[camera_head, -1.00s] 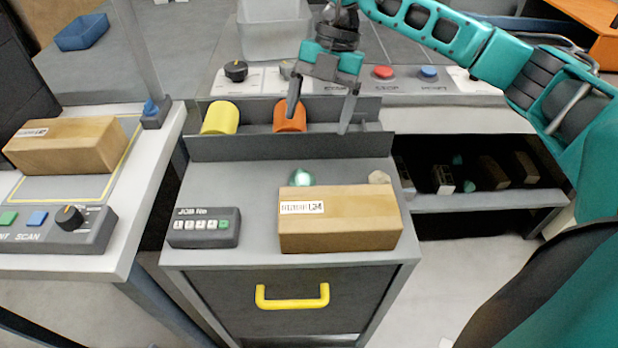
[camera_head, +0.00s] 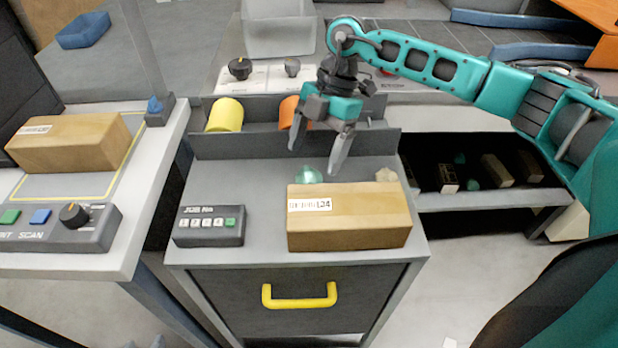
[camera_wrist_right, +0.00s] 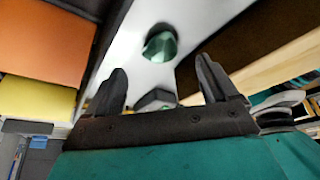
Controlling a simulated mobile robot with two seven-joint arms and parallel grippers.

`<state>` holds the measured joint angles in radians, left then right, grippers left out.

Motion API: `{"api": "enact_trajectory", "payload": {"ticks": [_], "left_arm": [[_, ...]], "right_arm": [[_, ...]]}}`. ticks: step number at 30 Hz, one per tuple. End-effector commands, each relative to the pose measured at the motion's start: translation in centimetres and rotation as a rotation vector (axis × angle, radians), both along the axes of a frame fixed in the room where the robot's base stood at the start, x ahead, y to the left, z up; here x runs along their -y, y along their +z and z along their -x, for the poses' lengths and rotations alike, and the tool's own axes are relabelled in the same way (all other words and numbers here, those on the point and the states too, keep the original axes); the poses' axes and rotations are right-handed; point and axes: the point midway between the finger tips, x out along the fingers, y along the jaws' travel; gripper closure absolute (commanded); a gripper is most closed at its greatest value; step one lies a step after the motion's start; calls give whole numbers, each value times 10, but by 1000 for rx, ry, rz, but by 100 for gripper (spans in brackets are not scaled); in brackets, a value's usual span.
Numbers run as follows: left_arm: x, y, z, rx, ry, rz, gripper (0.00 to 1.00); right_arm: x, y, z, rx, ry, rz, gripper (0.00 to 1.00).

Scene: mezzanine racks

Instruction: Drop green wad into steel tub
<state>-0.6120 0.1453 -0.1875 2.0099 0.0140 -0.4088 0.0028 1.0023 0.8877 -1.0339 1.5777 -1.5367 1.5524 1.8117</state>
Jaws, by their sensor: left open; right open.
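The green wad (camera_head: 308,174) lies on the grey cabinet top, behind the cardboard box. It also shows in the right wrist view (camera_wrist_right: 160,45), just beyond and between the fingertips. My right gripper (camera_head: 314,161) is open and empty, pointing down above and close to the wad. It also shows open in the right wrist view (camera_wrist_right: 160,68). A light grey tub (camera_head: 278,36) stands at the back, above the control panel; its inside is mostly out of view. My left gripper is not in view.
A cardboard box (camera_head: 348,222) and a keypad (camera_head: 208,226) stand at the cabinet's front. A crumpled beige lump (camera_head: 386,175) lies right of the wad. Yellow (camera_head: 224,115) and orange (camera_head: 288,112) cylinders sit behind a raised grey ledge (camera_head: 240,144). A low shelf at right holds several small items.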

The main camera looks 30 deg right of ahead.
Motion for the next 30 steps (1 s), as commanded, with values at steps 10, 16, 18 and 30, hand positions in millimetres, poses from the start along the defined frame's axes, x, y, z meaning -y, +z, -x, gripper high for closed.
{"api": "enact_trajectory", "payload": {"ticks": [10,16,18,30], "left_arm": [[2,-6,0,-5,-5,2,57],[3,-4,-1,-2,-7,3,57],[3,-4,-1,-1,-7,4,57],[3,-4,-2,0,-8,3,57]], "right_arm": [[-14,-44,4,-2,2,-1,13],[-15,-47,4,0,0,-1,13],[-15,-47,4,0,0,-1,15],[-15,-46,4,0,0,0,54]]}}
